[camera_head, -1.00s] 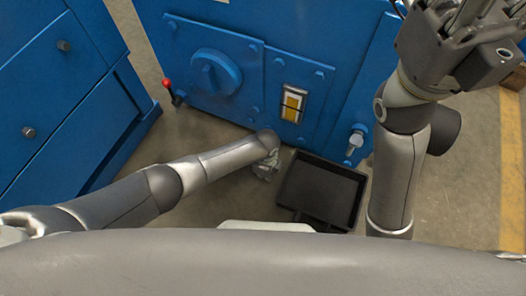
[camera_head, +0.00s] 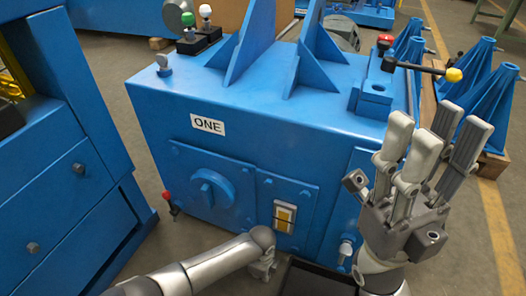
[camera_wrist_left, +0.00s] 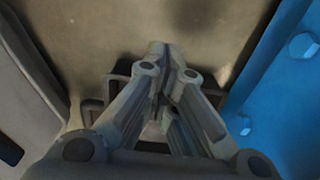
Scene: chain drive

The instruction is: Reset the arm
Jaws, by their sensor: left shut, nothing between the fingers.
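My left arm comes in from the lower left. Its gripper (camera_head: 262,268) hangs low in front of the blue machine (camera_head: 235,125), near the dark tray (camera_head: 308,282) on the floor. In the left wrist view the left gripper's fingers (camera_wrist_left: 165,50) come together at the tips with nothing between them. My right gripper (camera_head: 435,135) is raised at the right, fingers pointing up and spread apart. It looks empty and covers part of the machine's right side.
The machine carries a "ONE" label, a round knob (camera_head: 211,188) and a yellow-white switch (camera_head: 285,216). A lever with a yellow ball (camera_head: 453,75) is above the right gripper. A blue cabinet (camera_head: 60,170) stands left. Blue stands (camera_head: 474,60) are at right.

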